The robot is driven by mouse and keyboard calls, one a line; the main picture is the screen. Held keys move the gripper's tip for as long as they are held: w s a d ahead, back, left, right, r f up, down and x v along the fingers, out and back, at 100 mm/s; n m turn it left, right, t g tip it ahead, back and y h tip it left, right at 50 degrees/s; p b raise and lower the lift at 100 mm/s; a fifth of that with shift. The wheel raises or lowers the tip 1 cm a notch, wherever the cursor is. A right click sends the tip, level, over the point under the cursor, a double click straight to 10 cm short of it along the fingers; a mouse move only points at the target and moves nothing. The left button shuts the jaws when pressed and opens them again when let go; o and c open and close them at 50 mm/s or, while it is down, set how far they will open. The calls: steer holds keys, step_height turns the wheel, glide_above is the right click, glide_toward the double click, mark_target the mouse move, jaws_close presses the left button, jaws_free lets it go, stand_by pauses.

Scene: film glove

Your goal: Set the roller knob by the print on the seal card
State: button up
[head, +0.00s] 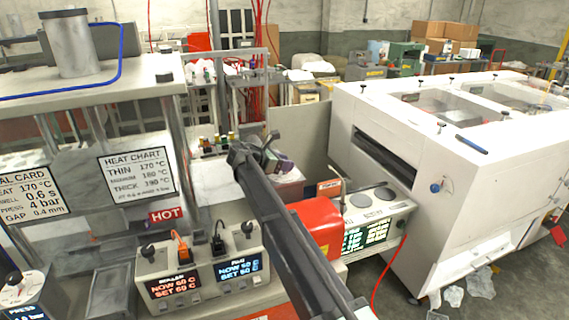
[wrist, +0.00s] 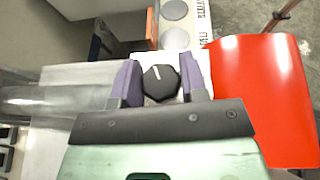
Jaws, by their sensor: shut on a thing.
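The seal card (head: 35,197) hangs at the left edge of the head view, its left side cut off. It reads heat 170 °C, dwell 0.6 s, press 4 bar and gap 0.4 mm. In the wrist view a black knob (wrist: 161,84) with a white pointer line sits between the purple fingers of my gripper (wrist: 160,80). The gripper is shut on this knob. The pointer tilts up and slightly left; no scale is readable around it. In the head view my gripper (head: 284,166) is partly hidden behind my arm, and the knob is hidden.
A red rounded cover (wrist: 262,98) stands close right of the gripper. A heat chart (head: 138,172) hangs above a red HOT sign (head: 168,215). A control box (head: 200,268) with two displays is in front. A white box with round plates (head: 381,208) stands at right, beside a large white machine (head: 450,130).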

steer(key=m+g+h, duration=0.1)
steer(key=m+g, duration=0.1)
steer(key=shift+w+a+g, duration=0.1)
steer(key=shift+w+g, duration=0.05)
steer(key=shift+g, duration=0.15)
steer(key=shift+m+g+h, duration=0.3)
steer(key=shift+m, duration=0.2)
steer(key=o, duration=0.9)
step_height(320, 180, up, 20)
steer(key=p, duration=2)
